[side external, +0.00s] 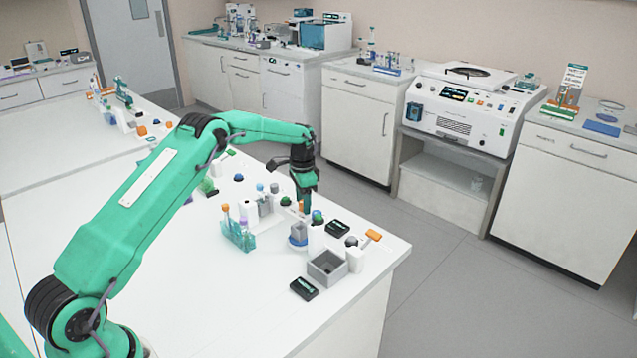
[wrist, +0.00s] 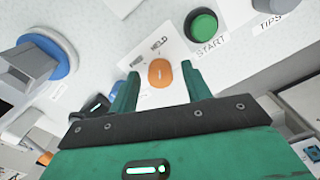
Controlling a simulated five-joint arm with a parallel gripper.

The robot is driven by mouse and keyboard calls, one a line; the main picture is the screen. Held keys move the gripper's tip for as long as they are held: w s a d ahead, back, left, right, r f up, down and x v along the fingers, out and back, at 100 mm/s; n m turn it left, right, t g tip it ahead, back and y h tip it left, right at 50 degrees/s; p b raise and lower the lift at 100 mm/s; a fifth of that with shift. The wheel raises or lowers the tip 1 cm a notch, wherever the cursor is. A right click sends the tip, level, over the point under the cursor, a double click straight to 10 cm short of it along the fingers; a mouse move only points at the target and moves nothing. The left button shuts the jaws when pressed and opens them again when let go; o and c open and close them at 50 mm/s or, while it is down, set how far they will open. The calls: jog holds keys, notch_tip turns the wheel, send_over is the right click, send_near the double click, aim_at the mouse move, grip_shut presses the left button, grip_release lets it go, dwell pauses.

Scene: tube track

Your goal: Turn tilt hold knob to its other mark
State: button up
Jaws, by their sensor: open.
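The tilt hold knob (wrist: 160,73) is a small orange knob on a white plate with two printed marks above it in the wrist view. The right mark reads HELD; the left one is hard to read. I cannot tell which mark the knob points to. My gripper (wrist: 159,80) is open, with one green finger on each side of the knob and gaps showing between. In the side external view my gripper (side external: 305,203) points down over the bench among the small devices; the knob is mostly hidden there.
A green START button (wrist: 201,25) is close to the right finger. A blue-ringed grey device (wrist: 45,62) is at the left in the wrist view. A teal tube rack (side external: 238,235) and a grey open box (side external: 327,267) stand nearby. The bench's front left is clear.

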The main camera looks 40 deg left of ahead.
jog(key=c, duration=1)
jog(key=shift+n, duration=0.4)
jog(key=n, duration=1.3)
jog(key=shift+r, duration=0.1)
jog(key=shift+w, duration=0.1)
jog(key=o, duration=1)
